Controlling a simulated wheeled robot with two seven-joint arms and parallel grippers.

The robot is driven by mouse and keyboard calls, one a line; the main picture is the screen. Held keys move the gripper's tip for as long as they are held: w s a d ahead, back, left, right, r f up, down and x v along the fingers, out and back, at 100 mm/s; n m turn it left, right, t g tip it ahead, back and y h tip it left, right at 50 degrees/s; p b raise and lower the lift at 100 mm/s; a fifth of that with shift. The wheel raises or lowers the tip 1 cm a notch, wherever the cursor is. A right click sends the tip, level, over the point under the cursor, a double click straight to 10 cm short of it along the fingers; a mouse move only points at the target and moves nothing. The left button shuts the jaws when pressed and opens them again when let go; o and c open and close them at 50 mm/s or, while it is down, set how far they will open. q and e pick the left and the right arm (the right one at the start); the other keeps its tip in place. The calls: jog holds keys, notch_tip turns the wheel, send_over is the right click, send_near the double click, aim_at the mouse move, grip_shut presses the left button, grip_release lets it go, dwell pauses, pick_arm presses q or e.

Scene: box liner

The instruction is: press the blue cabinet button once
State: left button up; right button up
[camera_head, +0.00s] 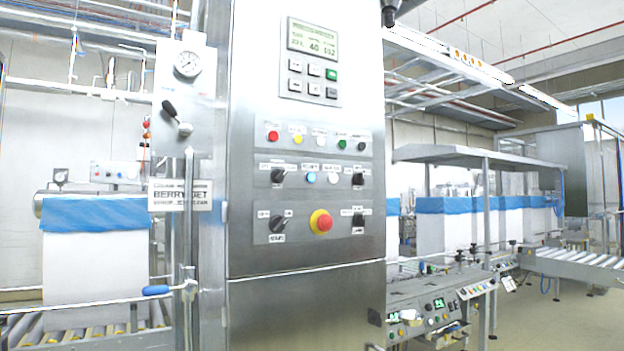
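A tall steel cabinet (300,215) stands in the middle of the head view. The small round blue button (311,178) is in the middle row of its control panel, between a black rotary switch (278,176) on the left and a white button (334,179) on the right. A large red mushroom button on a yellow ring (321,222) is just below it. The row above holds red, yellow, white, green and black buttons. Neither of my grippers is in view, and nothing covers the blue button.
A display with keys (312,62) is at the panel's top. A pipe with a blue handle (157,291) stands left of the cabinet. A lower control console (440,300) is at right. Blue-lined white boxes (95,255) stand on both sides. Open floor (560,325) lies at far right.

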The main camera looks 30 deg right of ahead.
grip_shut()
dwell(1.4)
